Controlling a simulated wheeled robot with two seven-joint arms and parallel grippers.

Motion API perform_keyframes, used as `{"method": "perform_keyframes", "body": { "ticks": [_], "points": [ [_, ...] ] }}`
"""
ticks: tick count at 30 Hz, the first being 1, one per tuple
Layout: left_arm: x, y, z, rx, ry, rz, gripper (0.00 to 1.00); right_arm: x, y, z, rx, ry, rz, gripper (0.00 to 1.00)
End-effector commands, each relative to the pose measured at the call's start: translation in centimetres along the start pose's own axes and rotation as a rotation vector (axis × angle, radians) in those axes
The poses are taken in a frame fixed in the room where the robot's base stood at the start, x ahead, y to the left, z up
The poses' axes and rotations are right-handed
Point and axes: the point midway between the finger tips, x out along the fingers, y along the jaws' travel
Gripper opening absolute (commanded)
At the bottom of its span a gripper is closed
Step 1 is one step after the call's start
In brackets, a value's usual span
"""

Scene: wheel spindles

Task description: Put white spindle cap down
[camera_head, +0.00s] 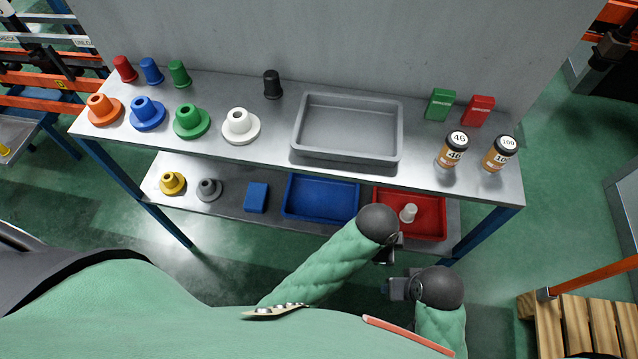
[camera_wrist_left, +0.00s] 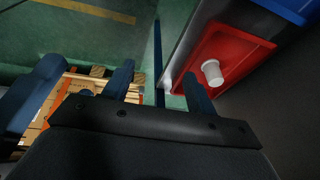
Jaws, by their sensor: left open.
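The white spindle cap (camera_head: 408,213) stands in the red tray (camera_head: 432,233) on the lower shelf. It also shows in the left wrist view (camera_wrist_left: 212,72), inside the same red tray (camera_wrist_left: 240,50). My left gripper (camera_head: 386,256) is just in front of the shelf, below the cap in the head view. In the left wrist view my left gripper (camera_wrist_left: 160,84) has its fingers apart with nothing held between them; the cap is beyond them, to the right. My right gripper (camera_head: 396,289) is in front of the shelf; its fingers are too small to read.
The blue tray (camera_head: 320,198), a blue block (camera_head: 257,197), and grey and yellow spindles share the lower shelf. The upper table (camera_head: 270,150) holds a grey tray (camera_head: 347,155), spindles, caps, boxes and bottles. A wooden pallet (camera_head: 580,325) lies at lower right.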

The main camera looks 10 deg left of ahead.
Motion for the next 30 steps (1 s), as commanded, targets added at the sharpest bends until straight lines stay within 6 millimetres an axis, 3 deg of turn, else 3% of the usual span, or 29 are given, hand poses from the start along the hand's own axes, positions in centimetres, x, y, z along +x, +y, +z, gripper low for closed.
{"method": "perform_keyframes", "body": {
  "ticks": [12,18,23,30],
  "points": [
    [-5.3,3.7,15.0,-0.853,-0.009,-0.054,0.57,-0.2,0.1,-0.2,-0.002,0.006,0.002,0.55],
    [-7.8,5.7,20.8,-1.136,-0.038,-0.102,0.57,-0.3,-0.3,-0.4,0.006,0.010,-0.006,0.55],
    [-8.8,6.5,22.7,-1.230,-0.050,-0.124,0.57,-0.3,-0.4,-0.4,0.009,0.010,-0.009,0.55],
    [-8.9,6.6,22.9,-1.243,-0.051,-0.127,0.57,-0.2,-0.2,-0.1,0.004,0.004,-0.005,0.55]
  ]
}}
